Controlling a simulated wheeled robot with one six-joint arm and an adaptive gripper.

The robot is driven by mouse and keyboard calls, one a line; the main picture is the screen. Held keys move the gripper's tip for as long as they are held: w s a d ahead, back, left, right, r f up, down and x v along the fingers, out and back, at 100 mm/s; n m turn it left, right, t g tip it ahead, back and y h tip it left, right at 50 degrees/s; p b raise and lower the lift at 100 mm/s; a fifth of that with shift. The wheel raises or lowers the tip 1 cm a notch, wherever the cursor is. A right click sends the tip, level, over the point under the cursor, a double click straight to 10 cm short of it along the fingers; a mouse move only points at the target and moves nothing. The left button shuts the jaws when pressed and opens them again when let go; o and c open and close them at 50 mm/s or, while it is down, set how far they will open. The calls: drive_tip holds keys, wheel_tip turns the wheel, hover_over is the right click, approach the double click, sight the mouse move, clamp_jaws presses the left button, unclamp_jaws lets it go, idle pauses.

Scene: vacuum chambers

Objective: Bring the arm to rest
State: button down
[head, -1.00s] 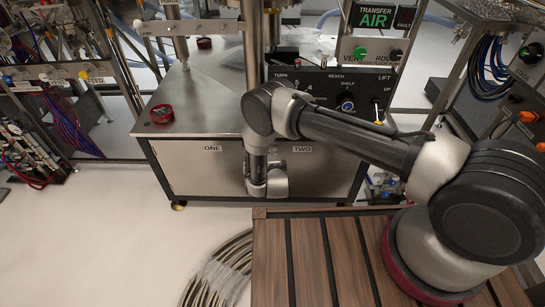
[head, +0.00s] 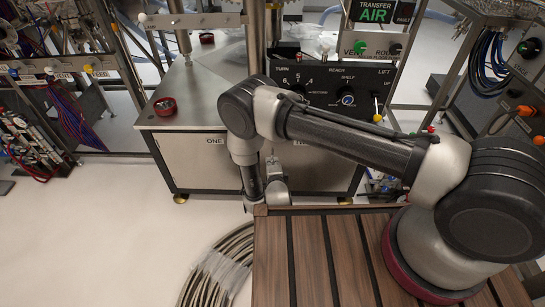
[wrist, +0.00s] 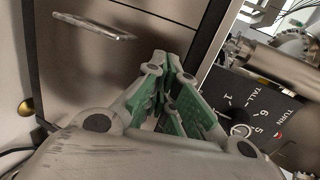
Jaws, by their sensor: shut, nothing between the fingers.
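My gripper (wrist: 172,85) shows in the wrist view with its green-padded fingers drawn together and nothing between them. Behind the fingers are the cabinet's metal front and a control panel (wrist: 262,105). In the head view my arm reaches left from its base on the slatted wooden deck, bends at the elbow and drops in front of the cabinet (head: 190,160). The gripper itself is hidden in the head view behind the arm and the deck edge.
The black control panel (head: 330,88) with knobs and a lever stands behind my arm. A red dish (head: 164,106) sits on the cabinet top. A coiled hose (head: 222,262) lies on the floor left of the wooden deck (head: 308,260).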

drive_tip(key=s+d+f+n+g, duration=0.2)
drive_tip(key=s+f+n+g, duration=0.55)
drive_tip(key=s+f, duration=0.2)
drive_tip(key=s+r+n+g, duration=0.2)
drive_tip(key=s+n+g, duration=0.1)
drive_tip(key=s+n, duration=0.1)
drive_tip(key=s+d+r+n+g, duration=0.1)
drive_tip(key=d+r+n+g, duration=0.2)
drive_tip(key=r, duration=1)
drive_tip(key=s+d+r+n+g+h, duration=0.1)
drive_tip(key=s+d+r+n, duration=0.3)
drive_tip(key=r, duration=0.8)
drive_tip(key=w+d+r+n+g, duration=0.15)
drive_tip(key=d+r, duration=0.35)
drive_tip(key=r, duration=0.8)
drive_tip(key=s+d+r+m+t, duration=0.1)
drive_tip(key=s+d+r+t, duration=0.1)
drive_tip(key=s+d+r, duration=0.2)
drive_tip(key=s+d+r+m+t, duration=0.1)
drive_tip(key=s+d+r, duration=0.3)
drive_tip(key=d+r, duration=0.6)
drive_tip(key=s+d+r+m+t, duration=0.1)
drive_tip(key=s+d+r+t, duration=0.2)
drive_tip(key=d+r, duration=0.4)
drive_tip(key=v, duration=0.5)
drive_tip(key=shift+d, duration=0.25)
